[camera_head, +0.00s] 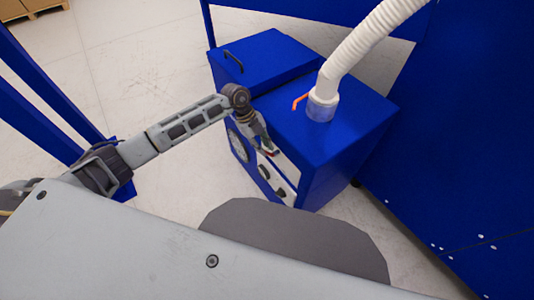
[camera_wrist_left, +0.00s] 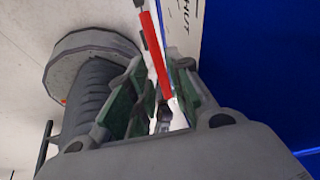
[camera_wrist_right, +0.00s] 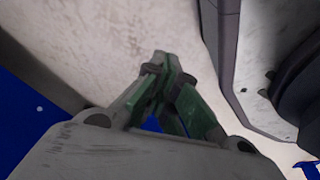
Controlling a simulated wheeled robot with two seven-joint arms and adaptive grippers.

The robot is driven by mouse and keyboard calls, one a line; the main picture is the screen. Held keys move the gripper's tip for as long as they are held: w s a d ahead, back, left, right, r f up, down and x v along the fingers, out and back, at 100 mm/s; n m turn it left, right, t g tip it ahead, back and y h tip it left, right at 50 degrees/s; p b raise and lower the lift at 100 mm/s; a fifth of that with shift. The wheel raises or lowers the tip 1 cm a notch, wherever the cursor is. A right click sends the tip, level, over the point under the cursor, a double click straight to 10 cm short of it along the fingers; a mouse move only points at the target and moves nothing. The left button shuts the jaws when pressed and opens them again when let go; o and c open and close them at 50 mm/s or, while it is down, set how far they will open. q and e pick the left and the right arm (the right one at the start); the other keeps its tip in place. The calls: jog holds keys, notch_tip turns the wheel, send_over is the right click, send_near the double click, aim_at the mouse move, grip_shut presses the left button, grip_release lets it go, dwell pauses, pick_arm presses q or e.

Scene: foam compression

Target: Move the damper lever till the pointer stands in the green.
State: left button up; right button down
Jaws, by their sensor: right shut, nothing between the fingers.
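The damper lever shows in the left wrist view as a red bar (camera_wrist_left: 153,48) running down between the fingers of my left gripper (camera_wrist_left: 163,85), beside a white plate lettered "HUT". A gap shows between the fingers, so the gripper looks open around the lever. In the head view my left gripper (camera_head: 267,146) is at the front panel of the blue cabinet (camera_head: 325,150), and hides part of it. A round dial (camera_head: 237,146) is on that panel; its pointer and green zone are too small to read. My right gripper (camera_wrist_right: 163,85) is shut and empty above the floor.
A white ribbed hose (camera_head: 362,42) rises from the cabinet's top, with an orange handle (camera_head: 300,101) beside its collar. A lower blue box (camera_head: 262,58) with a black handle adjoins the cabinet. Blue posts stand at left, a large blue panel (camera_head: 450,150) at right.

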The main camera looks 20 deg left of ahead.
aim_at(267, 153)
pick_arm(q)
jog(key=shift+x, duration=2)
grip_shut()
